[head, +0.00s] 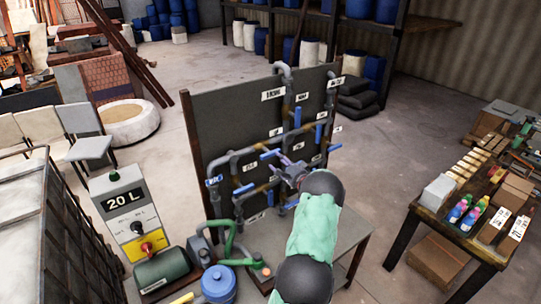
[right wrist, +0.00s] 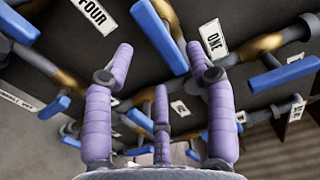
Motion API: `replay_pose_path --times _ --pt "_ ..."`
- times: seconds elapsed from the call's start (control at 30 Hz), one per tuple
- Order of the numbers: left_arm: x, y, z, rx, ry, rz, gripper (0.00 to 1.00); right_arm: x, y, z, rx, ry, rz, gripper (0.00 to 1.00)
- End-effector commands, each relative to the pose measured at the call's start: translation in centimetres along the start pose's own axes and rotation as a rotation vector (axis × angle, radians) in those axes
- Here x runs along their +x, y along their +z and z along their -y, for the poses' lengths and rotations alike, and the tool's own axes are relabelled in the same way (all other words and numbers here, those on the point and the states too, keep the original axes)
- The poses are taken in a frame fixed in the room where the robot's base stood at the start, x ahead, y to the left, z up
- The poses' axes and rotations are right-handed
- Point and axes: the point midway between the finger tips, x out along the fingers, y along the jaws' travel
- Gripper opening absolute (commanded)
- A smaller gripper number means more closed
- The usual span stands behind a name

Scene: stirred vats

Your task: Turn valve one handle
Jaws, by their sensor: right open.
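In the right wrist view the "ONE" label (right wrist: 213,38) is on the dark panel. A long blue handle (right wrist: 158,35) is left of it, and another blue handle (right wrist: 283,75) is at its lower right; I cannot tell for certain which belongs to valve one. My right gripper (right wrist: 159,62) is open, its purple fingers spread and empty. The left blue handle appears beyond and between the two upper fingertips; contact cannot be judged. In the head view my right gripper (head: 284,161) is at the front of the pipe panel, near a blue handle (head: 270,154). My left gripper is out of view.
Grey and brass pipes with several other blue handles (head: 298,117) crowd the panel (head: 232,115). A "20 L" control box (head: 121,217), a green motor (head: 161,271) and a blue-lidded container (head: 218,282) stand at lower left. A wooden table (head: 430,213) with goods is at right.

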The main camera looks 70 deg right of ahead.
Motion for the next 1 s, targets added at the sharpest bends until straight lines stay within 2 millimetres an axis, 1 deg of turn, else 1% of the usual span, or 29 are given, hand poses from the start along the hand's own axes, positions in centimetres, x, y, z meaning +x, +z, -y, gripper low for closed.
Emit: replay_pose_path --times 0.03,0.1,0.2,0.3,0.5,0.8,0.83,0.87,0.9,0.97,1.0 --pt "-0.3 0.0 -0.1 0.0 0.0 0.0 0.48 1.1 0.1 0.1 0.001 0.0 0.002 0.56" --pt "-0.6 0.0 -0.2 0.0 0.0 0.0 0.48 2.3 0.1 0.1 0.001 0.0 0.002 0.56" --pt "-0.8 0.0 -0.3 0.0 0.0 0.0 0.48 3.9 0.1 0.1 0.0 0.0 0.002 0.56" --pt "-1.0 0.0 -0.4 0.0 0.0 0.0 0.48 5.0 0.1 0.0 0.0 0.001 0.002 0.56" --pt "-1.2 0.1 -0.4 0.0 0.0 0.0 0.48 6.2 0.1 -0.1 0.001 0.002 0.001 0.56" --pt "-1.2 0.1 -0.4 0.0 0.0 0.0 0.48 6.4 0.1 -0.1 0.001 0.002 0.0 0.56" --pt "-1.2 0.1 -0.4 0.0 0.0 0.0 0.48 6.4 0.1 -0.1 0.001 0.002 0.001 0.5" --pt "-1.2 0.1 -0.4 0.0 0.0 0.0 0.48 6.4 0.1 -0.1 0.001 0.002 0.001 0.41" --pt "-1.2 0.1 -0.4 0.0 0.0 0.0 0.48 6.3 0.1 -0.1 0.001 0.002 0.001 0.3" --pt "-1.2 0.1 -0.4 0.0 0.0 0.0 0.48 6.3 0.1 -0.1 0.001 0.002 0.001 0.13" --pt "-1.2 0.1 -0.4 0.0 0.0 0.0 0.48 6.3 0.1 -0.1 0.001 0.002 0.001 0.02"
